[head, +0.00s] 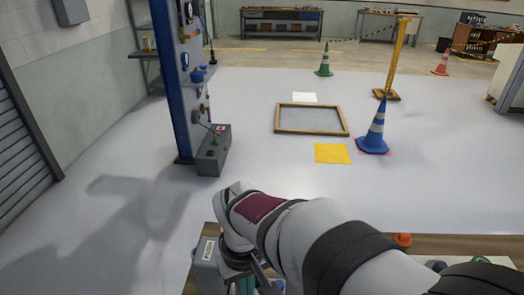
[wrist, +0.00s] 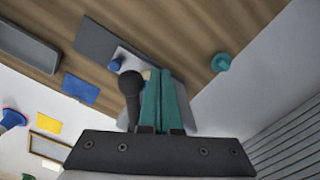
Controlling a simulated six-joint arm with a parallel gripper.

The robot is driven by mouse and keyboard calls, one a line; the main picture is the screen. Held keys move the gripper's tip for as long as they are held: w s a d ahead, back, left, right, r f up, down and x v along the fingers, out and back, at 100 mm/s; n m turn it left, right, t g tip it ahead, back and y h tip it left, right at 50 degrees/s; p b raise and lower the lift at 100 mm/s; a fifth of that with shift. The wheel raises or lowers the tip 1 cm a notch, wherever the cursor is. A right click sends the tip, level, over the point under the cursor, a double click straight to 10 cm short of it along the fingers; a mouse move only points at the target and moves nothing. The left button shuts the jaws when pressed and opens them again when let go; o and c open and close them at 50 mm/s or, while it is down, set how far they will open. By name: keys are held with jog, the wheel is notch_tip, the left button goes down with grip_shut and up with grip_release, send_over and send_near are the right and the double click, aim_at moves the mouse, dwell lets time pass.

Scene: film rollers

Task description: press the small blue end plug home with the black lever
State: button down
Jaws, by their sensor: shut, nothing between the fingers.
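My gripper (wrist: 160,76) shows two teal fingers side by side in the wrist view, shut with nothing between them. The black lever (wrist: 131,84), with a round knob on top, stands just left of the fingers; I cannot tell whether they touch. A small blue spot (wrist: 116,64), perhaps the blue end plug, shows beside the knob at a pale grey fixture (wrist: 122,54). The fingers and lever hide part of that fixture. In the head view my arm covers most of the work area, and a bit of the teal fingers (head: 246,286) shows at the bottom edge.
The wooden bench also holds a dark grey plate (wrist: 95,38), a grey block (wrist: 27,47), a flat blue piece (wrist: 80,88) and a round teal piece (wrist: 221,62). An orange piece (head: 403,239) lies near the bench's far edge. The floor beyond is largely open.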

notch_tip(320, 180, up, 7)
jog(key=a, duration=0.1)
jog(key=shift+s, duration=0.35)
dwell(0.3)
jog(key=shift+a, duration=0.1)
jog(key=s+d+f+m+y, duration=0.1)
jog(key=s+d+f+m, duration=0.2)
jog(key=s+d+m, duration=0.8)
jog(key=s+d, duration=0.2)
jog(key=s, duration=0.1)
jog(key=shift+d+f+m+y, duration=0.2)
jog(key=shift+d+m+y, duration=0.1)
jog(key=shift+y, duration=0.1)
